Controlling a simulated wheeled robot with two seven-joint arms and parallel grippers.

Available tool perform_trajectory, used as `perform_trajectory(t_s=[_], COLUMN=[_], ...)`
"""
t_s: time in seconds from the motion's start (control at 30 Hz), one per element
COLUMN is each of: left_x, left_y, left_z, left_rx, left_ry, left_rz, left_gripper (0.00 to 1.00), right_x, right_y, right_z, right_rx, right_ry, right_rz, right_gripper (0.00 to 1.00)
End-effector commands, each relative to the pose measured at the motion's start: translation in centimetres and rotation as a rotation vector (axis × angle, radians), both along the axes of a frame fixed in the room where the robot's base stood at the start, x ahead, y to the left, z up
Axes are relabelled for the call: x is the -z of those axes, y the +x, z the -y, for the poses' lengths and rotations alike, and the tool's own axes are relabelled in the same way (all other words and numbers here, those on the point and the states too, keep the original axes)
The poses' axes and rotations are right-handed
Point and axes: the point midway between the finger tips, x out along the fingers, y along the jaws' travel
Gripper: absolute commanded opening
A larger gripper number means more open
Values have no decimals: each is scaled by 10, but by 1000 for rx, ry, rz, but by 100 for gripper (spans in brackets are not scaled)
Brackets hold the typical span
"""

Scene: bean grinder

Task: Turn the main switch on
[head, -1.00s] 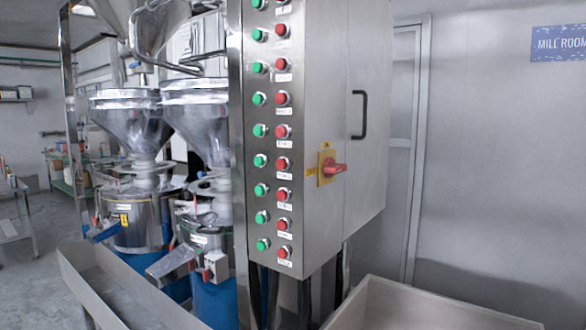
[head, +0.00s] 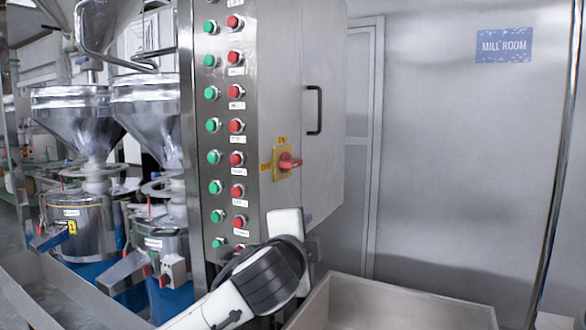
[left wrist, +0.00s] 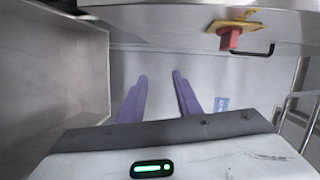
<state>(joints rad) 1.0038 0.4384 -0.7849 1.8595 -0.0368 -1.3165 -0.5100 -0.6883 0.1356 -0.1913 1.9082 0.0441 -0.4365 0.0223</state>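The main switch is a red rotary handle (head: 290,162) on a yellow plate (head: 281,175), on the side face of the steel control cabinet (head: 300,110). The handle points sideways; the plate lettering is too small to read surely. The switch also shows at the upper right of the left wrist view (left wrist: 229,40). My left gripper (head: 290,225) is below the switch, near the cabinet's lower part and apart from the switch. In the left wrist view its two fingers (left wrist: 160,75) are spread with nothing between them. My right gripper is out of view.
Green and red buttons (head: 237,126) line the cabinet front. A black door handle (head: 315,110) sticks out right of the switch. A steel trough (head: 400,304) stands below right. Grinders with steel hoppers (head: 75,120) stand at the left. A Mill Room sign (head: 503,45) hangs on the wall.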

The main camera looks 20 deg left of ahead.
Motion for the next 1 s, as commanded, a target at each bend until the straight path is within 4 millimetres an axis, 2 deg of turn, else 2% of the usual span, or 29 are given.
perform_trajectory(t_s=[0.03, 0.1, 0.2, 0.3, 0.47, 0.8, 1.0], left_x=[-34, -65, -95, -111, -117, -117, -116], left_y=[0, -3, -8, -10, 3, 63, 84], left_z=[-8, -17, -27, -32, -36, -48, -52], left_rx=[-29, -65, -104, -127, -135, -132, -131], left_ry=[51, 106, 157, 182, 190, 187, 187], left_rz=[46, 83, 120, 138, 140, 140, 142], left_gripper=[31, 31, 31, 31, 31, 31, 31], right_x=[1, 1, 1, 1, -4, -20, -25], right_y=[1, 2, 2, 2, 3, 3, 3], right_z=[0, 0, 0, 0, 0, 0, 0], right_rx=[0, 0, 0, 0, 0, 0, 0], right_ry=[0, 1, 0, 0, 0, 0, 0], right_rz=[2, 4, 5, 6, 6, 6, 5], right_gripper=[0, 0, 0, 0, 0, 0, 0])
